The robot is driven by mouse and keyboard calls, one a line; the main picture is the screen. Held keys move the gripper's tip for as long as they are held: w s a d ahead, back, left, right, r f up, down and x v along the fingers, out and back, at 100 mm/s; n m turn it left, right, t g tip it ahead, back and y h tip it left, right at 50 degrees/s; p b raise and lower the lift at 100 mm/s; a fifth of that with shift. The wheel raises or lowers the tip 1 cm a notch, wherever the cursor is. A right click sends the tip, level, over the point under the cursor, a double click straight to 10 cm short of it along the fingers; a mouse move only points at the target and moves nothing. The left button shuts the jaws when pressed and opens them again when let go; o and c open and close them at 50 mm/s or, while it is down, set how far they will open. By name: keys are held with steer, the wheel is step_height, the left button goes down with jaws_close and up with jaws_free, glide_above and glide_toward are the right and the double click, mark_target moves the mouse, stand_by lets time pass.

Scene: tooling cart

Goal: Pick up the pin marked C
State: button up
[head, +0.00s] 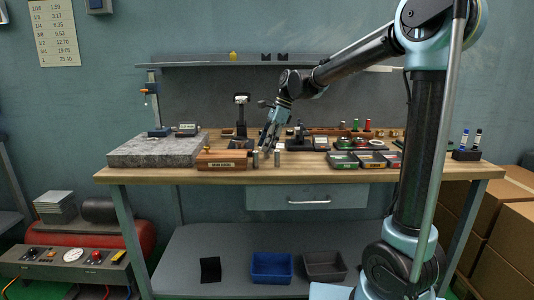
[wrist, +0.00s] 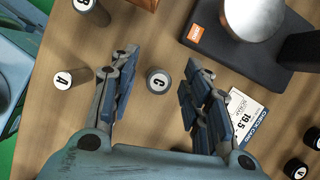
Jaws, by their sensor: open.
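The fingers are open, with a gap on both sides of the pin as seen from above. The pin marked A (wrist: 66,79) is to the left, outside the left finger, and the pin marked B (wrist: 84,5) is at the top left, cut by the edge. In the head view my gripper (head: 270,136) points down over the bench front; pin letters are unreadable there.
A black stand (wrist: 265,45) with a round metal part is at the upper right. A white card (wrist: 243,115) lies beside the right finger. Small black cylinders (wrist: 296,168) are at the lower right. In the head view, a granite slab (head: 150,150) and several trays (head: 342,160) flank the gripper.

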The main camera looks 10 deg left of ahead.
steer(key=shift+s+a+f, duration=0.1)
steer(key=shift+f, duration=0.25)
steer(key=shift+c, duration=0.3)
jaws_close()
